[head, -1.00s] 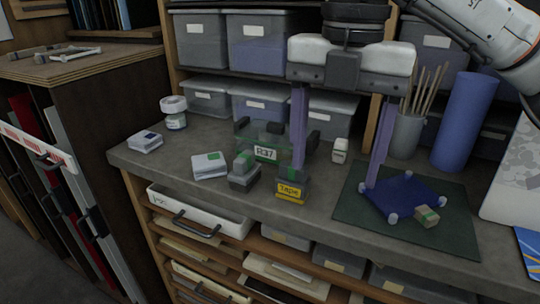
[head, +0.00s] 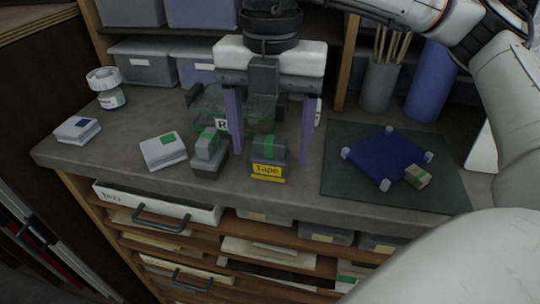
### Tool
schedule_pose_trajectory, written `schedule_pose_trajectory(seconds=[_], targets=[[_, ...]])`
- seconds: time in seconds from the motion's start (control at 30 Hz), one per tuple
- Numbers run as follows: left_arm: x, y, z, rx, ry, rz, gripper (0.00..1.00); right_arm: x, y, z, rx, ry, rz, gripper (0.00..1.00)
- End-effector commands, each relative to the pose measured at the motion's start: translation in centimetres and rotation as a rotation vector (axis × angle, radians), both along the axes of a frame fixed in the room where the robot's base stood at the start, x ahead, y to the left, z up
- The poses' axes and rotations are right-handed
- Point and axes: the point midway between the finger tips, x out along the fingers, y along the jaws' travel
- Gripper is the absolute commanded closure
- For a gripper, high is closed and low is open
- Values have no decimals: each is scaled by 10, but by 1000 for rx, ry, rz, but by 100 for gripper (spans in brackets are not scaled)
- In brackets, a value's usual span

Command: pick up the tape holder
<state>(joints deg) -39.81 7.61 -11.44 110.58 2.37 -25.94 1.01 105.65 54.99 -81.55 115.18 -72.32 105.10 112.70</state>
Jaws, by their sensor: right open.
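The tape holder (head: 268,171) is a small dark grey block with a yellow "Tape" label, upright near the front edge of the worktop. A green band shows on its upper part. My right gripper (head: 271,157) is open and empty, pointing down, with its two purple fingers apart. In the picture the fingers stand to either side of the tape holder's upper part. I cannot tell exactly how far above or behind it the fingertips are. My left gripper is not in view.
A similar grey block (head: 208,153) stands just left of the tape holder. A dark holder with a partly hidden label (head: 206,103) is behind. A green mat (head: 340,177) with a blue cloth piece (head: 385,160) lies right. White boxes (head: 163,151) sit left.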

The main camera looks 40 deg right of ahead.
Motion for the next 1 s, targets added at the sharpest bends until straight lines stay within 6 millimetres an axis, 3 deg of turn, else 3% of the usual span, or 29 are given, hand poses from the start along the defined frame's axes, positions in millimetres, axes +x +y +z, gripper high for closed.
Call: schedule_pose_trajectory(seconds=[0.13, 0.37, 0.47, 0.67, 1.0], targets=[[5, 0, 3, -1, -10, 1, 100, 0, -1, -16, 0, 0, -1, 31], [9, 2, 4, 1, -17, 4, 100, 0, 0, -19, 1, 0, -1, 31], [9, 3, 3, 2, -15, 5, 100, 0, 0, -19, 1, 0, -1, 43], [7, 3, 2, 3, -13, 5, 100, 0, 0, -19, 1, 0, -1, 77], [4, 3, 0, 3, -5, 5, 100, 1, 0, -8, 1, -3, -1, 78]])
